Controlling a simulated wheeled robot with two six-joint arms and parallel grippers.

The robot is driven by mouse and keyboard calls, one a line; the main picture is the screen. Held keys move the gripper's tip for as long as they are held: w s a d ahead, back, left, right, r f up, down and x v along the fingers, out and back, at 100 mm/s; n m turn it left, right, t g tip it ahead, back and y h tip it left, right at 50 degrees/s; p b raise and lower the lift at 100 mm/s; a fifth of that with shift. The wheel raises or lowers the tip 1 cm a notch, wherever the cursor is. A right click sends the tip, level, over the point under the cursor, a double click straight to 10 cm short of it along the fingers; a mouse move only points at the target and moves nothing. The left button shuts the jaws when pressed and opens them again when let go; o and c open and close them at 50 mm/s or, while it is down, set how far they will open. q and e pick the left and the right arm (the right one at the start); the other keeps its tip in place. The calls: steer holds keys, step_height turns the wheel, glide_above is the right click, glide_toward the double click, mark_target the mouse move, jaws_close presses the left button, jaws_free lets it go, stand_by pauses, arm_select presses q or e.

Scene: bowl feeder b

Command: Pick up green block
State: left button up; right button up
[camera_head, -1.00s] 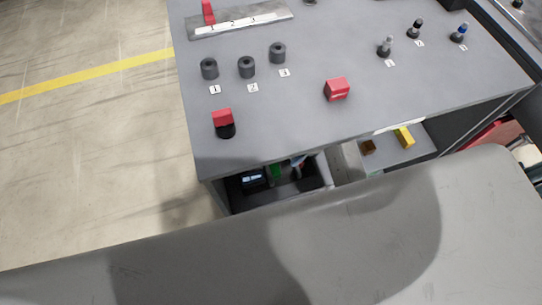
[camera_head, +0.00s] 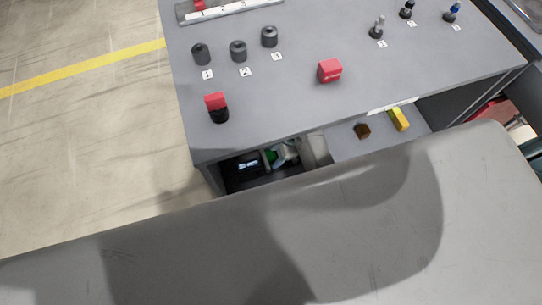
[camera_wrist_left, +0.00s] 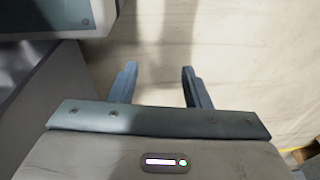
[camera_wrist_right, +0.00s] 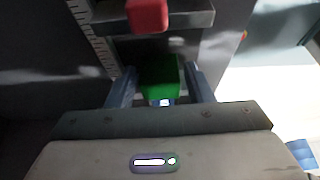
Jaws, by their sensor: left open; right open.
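The green block (camera_wrist_right: 160,78) stands between the two fingers of my open right gripper (camera_wrist_right: 159,88) in the right wrist view; whether either finger touches it is unclear. In the head view only a small green part (camera_head: 271,156) shows, in the dark left compartment under the table top, with my right gripper (camera_head: 282,154) beside it, partly hidden by the table edge. My left gripper (camera_wrist_left: 159,70) is open and empty over the floor in the left wrist view.
The table top (camera_head: 270,100) above holds another red block (camera_head: 330,71), black cylinders and pegs. A yellow block (camera_head: 398,119) and a brown piece (camera_head: 362,131) lie in the right compartment.

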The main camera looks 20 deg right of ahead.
steer(key=c, duration=0.8)
